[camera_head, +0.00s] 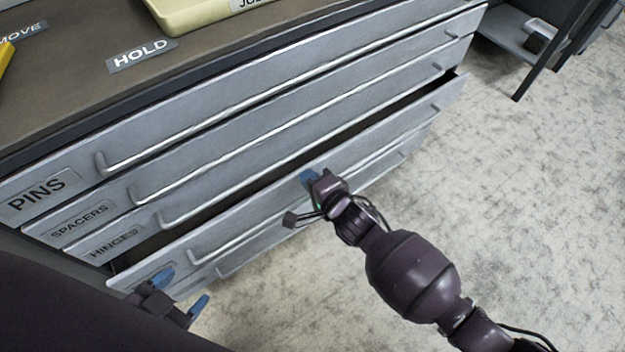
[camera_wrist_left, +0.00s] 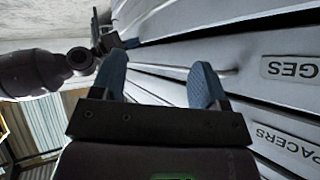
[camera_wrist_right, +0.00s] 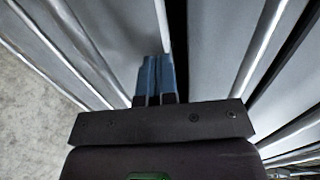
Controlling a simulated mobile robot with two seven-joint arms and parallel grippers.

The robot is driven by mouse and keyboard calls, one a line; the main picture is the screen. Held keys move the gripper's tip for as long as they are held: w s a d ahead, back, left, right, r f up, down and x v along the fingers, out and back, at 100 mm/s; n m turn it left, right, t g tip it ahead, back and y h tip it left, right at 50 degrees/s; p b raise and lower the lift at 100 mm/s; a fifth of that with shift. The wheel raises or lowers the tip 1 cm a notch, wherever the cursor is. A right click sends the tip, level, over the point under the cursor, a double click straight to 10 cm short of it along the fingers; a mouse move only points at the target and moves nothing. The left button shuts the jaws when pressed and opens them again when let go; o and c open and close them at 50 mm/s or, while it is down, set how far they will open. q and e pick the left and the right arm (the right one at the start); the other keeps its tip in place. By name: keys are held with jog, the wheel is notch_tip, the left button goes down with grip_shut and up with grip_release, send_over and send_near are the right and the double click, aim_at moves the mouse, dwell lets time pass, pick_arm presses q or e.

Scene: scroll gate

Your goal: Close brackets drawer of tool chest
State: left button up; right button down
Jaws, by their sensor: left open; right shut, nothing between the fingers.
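The grey tool chest (camera_head: 70,85) has a stack of wide drawers labelled PINS (camera_head: 38,195), SPACERS (camera_head: 80,220) and HINGES (camera_head: 114,241). The drawer (camera_head: 255,208) below HINGES stands partly open, with a dark gap behind its front; its label is too covered to read. My right gripper (camera_head: 310,178) is shut and empty, its fingertips at the upper part of that front near mid-width. In the right wrist view its blue fingers (camera_wrist_right: 157,75) are together beside the dark gap. My left gripper (camera_head: 180,291) is open and empty near the drawer's left end; its fingers (camera_wrist_left: 160,85) are apart.
A pale yellow bin (camera_head: 195,12) and a HOLD label (camera_head: 142,55) are on the chest top. More drawers with long bar handles lie below the open one. Pale floor (camera_head: 520,200) is clear to the right. A dark-legged stand (camera_head: 545,50) is at the upper right.

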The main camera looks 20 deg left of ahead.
jog(key=shift+w+a+r+b, duration=0.1)
jog(key=shift+w+a+b, duration=0.2)
jog(key=shift+w+a, duration=0.55)
jog(key=shift+w+a+r+b, duration=0.1)
jog(key=shift+w+a+b, duration=0.35)
jog(key=shift+a, duration=0.6)
jog(key=shift+w, duration=0.15)
